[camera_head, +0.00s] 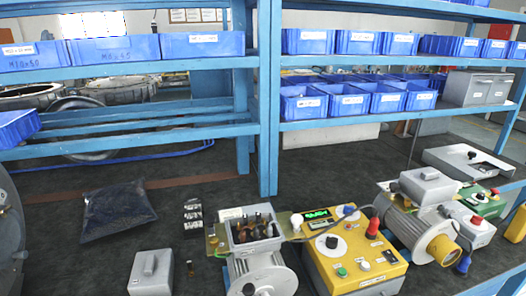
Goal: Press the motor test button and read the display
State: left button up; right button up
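A yellow test box (325,268) stands on the dark bench at the lower middle. A small dark display (318,214) at its back edge shows green characters, too small to read. I cannot tell which one is the motor test button, as the labels are too small. A grey motor (262,272) with an open terminal box (254,228) stands against the box's left side. Neither of my grippers is in view.
Another grey motor (408,228) with a yellow end stands right of the test box. A grey cover (150,272) and a dark bag (117,211) lie left. A blue shelf post (268,110) rises behind; blue bins (305,102) fill the shelves. The bench's back middle is clear.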

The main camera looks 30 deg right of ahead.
aim_at(343, 272)
jog(key=k+l+z, duration=0.1)
jog(key=z, duration=1.45)
